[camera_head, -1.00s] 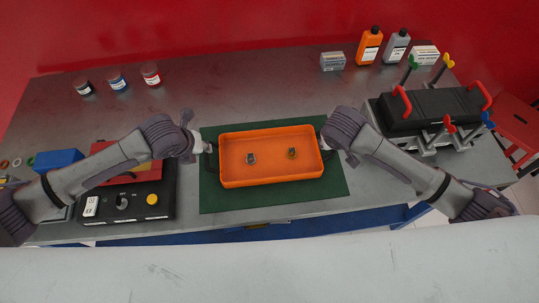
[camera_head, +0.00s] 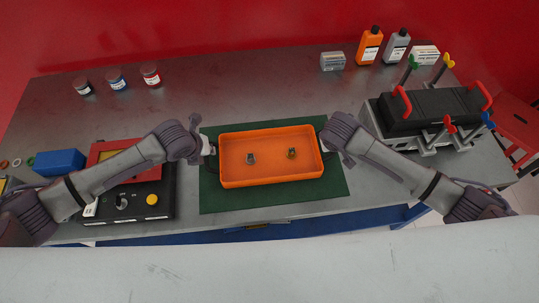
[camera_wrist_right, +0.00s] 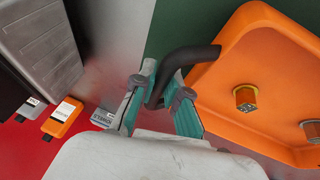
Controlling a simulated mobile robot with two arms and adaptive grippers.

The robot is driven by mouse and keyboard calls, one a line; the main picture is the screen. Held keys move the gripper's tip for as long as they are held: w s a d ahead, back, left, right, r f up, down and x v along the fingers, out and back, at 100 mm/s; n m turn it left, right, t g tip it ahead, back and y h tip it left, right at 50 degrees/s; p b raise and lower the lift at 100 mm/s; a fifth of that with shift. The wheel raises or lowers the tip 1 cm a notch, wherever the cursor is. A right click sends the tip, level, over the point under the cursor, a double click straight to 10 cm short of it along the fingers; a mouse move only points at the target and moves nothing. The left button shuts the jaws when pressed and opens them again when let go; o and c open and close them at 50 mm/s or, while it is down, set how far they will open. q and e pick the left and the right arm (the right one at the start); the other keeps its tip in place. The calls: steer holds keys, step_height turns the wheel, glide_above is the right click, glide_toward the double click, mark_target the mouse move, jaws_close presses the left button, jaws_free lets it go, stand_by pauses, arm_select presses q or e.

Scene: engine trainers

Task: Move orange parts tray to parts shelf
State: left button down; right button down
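The orange parts tray (camera_head: 270,178) lies level on a dark green mat (camera_head: 300,200) in the head view. Two small metal parts, one grey (camera_head: 250,158) and one brass-coloured (camera_head: 292,153), rest inside it. My left gripper (camera_head: 209,149) is at the tray's left end, its fingers mostly hidden by the wrist. My right gripper (camera_wrist_right: 162,78) is at the right end. In the right wrist view its teal fingers stand apart, with the tray's black handle (camera_wrist_right: 187,55) between them. I cannot tell whether either finger touches the handle.
A black control box (camera_head: 150,200) stands left of the mat, close under my left arm. A black and grey engine block (camera_head: 430,108) with red handles stands at right. Jars (camera_head: 117,80) and bottles (camera_head: 369,46) line the back. The table behind the tray is clear.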

arm_select(q)
steer(key=shift+r, duration=0.1)
arm_select(e)
steer(key=shift+r, duration=0.1)
stand_by(0.3)
